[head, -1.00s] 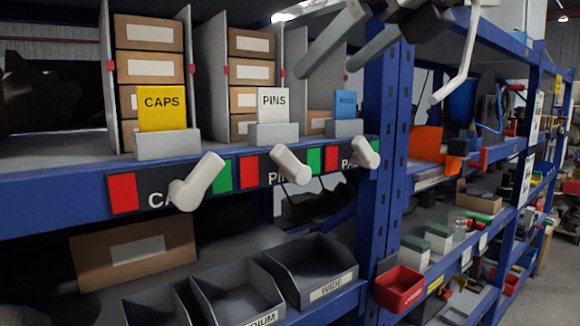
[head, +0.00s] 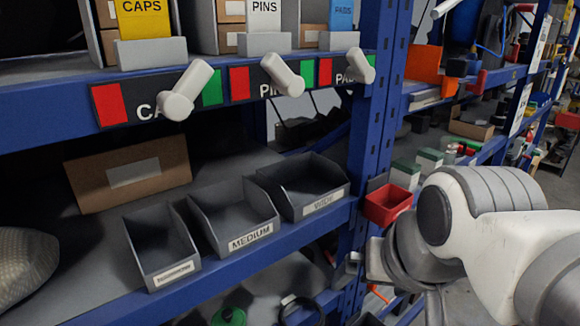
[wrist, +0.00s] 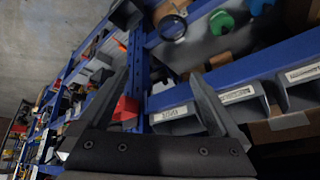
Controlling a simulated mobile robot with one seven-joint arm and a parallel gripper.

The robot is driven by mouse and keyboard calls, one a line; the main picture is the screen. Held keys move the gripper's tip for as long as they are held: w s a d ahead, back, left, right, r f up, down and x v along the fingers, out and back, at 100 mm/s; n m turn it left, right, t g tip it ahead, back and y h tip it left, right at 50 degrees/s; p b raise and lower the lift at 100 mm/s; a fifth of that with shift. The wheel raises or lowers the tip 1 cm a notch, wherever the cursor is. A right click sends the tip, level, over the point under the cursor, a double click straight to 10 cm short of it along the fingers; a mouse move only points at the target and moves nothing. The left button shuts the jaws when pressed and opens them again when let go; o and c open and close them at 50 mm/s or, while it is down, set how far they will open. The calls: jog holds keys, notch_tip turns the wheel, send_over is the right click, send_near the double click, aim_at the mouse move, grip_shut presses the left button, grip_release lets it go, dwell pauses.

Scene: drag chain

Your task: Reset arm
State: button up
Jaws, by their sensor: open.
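My gripper (wrist: 165,100) shows in the wrist view with its two dark fingers spread apart and nothing between them. Beyond the fingers are the blue shelf and its bins. In the head view my white arm is at the lower right, in front of the shelving, and the gripper's fingers cannot be made out there. The red bin (head: 387,204) is just left of my arm in the head view. It also shows near the left finger in the wrist view (wrist: 126,110).
Grey bins, including MEDIUM (head: 233,215) and WIDE (head: 303,185), stand on the lower blue shelf. Levers (head: 187,90) jut out below the CAPS (head: 145,18), PINS (head: 265,15) and PADS (head: 341,13) cards. A blue upright (head: 378,110) stands left of my arm. Floor shows at far right.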

jog(key=shift+s+d+f+n, duration=0.1)
jog(key=shift+s+f+n, duration=0.2)
jog(key=shift+f+n, duration=0.25)
jog(key=shift+s+d+f+n, duration=0.1)
jog(key=shift+s+f+n, duration=0.2)
jog(key=shift+f+n, duration=0.25)
jog(key=shift+f, duration=0.2)
notch_tip(320, 180, down, 4)
jog(key=b, duration=0.4)
jog(key=shift+f+b, duration=0.2)
jog(key=shift+b, duration=0.1)
